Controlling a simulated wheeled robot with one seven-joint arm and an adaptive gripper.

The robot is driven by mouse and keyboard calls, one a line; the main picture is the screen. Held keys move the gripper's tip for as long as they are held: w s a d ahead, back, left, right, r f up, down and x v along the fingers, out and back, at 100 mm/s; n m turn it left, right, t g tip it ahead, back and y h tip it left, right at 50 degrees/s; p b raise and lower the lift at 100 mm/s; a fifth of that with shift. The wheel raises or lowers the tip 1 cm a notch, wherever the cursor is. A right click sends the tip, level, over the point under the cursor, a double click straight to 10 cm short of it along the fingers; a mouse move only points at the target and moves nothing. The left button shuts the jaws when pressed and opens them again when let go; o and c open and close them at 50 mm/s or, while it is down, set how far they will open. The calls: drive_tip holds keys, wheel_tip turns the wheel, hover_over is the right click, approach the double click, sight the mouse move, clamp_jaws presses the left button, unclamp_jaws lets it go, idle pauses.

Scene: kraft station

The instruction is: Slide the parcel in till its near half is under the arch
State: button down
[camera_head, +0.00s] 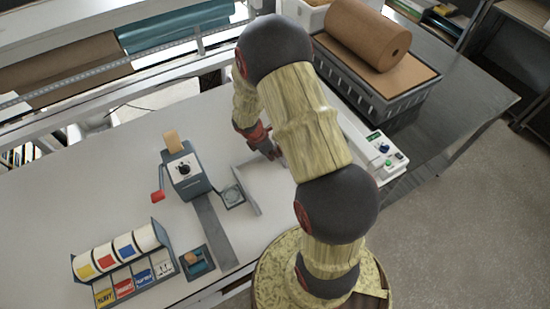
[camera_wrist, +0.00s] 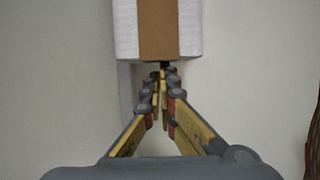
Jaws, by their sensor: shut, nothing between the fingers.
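The parcel (camera_wrist: 158,30) shows at the top of the wrist view as a white box with a brown band down its middle. Its far part is cut off by the frame edge, and my arm hides it in the head view. My gripper (camera_wrist: 162,72) is shut and empty, with its fingertips at the middle of the parcel's near face. I cannot tell whether they touch it. In the head view, my gripper (camera_head: 277,153) is low over the white table, partly behind my arm. I cannot make out the arch in either view; my arm covers that area.
A white control box (camera_head: 385,158) with knobs stands right of my arm. A grey upright plate (camera_head: 246,190) and a crank-handled dispenser (camera_head: 185,172) stand to the left. Label rolls (camera_head: 115,255) are at front left. A brown roll (camera_head: 367,35) lies on a crate behind.

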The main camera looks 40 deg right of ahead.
drive_tip(key=shift+s+d, duration=0.25)
drive_tip(key=shift+d, duration=1.2)
drive_tip(key=shift+s+d+p, duration=0.2)
drive_tip(key=shift+d+p, duration=0.1)
drive_tip(key=shift+d, duration=0.5)
drive_tip(key=shift+w+a, duration=0.25)
drive_tip(key=shift+a, duration=0.8)
drive_tip(key=d+p+v, duration=0.1)
drive_tip(key=p+v, duration=0.7)
drive_tip(key=v, duration=0.2)
drive_tip(key=shift+s+d+r, duration=0.2)
drive_tip(key=shift+r, duration=0.1)
